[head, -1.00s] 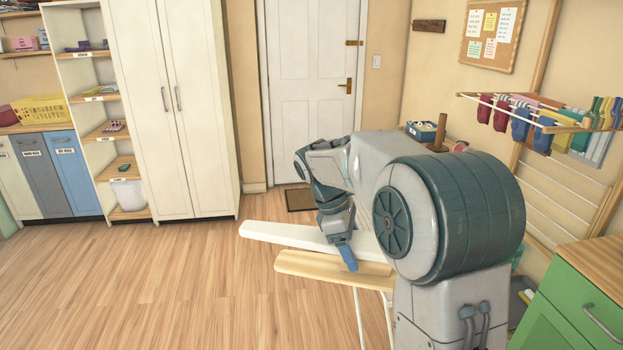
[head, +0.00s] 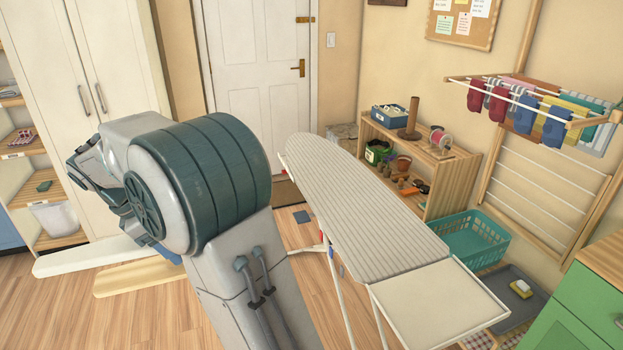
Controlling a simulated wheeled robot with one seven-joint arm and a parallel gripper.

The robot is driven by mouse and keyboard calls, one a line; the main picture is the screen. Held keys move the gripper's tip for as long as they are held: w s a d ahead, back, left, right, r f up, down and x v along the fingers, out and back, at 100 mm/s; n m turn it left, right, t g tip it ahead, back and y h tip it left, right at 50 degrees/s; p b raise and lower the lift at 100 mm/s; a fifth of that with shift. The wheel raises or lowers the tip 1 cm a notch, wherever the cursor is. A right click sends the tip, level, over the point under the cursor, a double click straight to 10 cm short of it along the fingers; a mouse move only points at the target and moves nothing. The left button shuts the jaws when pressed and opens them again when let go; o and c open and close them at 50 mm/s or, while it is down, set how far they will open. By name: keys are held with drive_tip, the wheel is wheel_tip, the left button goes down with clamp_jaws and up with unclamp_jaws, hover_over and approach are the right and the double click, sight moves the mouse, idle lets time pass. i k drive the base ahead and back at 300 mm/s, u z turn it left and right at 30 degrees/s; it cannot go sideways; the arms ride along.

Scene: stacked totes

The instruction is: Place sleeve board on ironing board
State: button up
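The sleeve board has a long white upper board (head: 85,258) and a pale wooden lower board (head: 130,278), seen at the lower left. My gripper (head: 156,253) is mostly hidden behind my arm; a blue finger shows at the sleeve board's right part. The gripper appears shut on the sleeve board, which is held above the floor; the exact contact is hidden. The ironing board (head: 365,205) stands right of my arm. It has a grey striped cover, bare on top, and a white rack (head: 440,300) at its near end. The sleeve board is well left of it.
A wooden shelf (head: 440,160) with small items stands behind the ironing board. A teal basket (head: 470,240) and a grey tray (head: 510,295) are to its right. A green cabinet (head: 575,310) is at the lower right. White cupboards (head: 90,60) stand at the left.

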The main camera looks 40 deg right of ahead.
sight(350, 205)
drive_tip(key=z, duration=0.25)
drive_tip(key=i, duration=1.15)
drive_tip(key=z, duration=1.4)
drive_tip(key=i, duration=0.7)
drive_tip(key=z, duration=0.65)
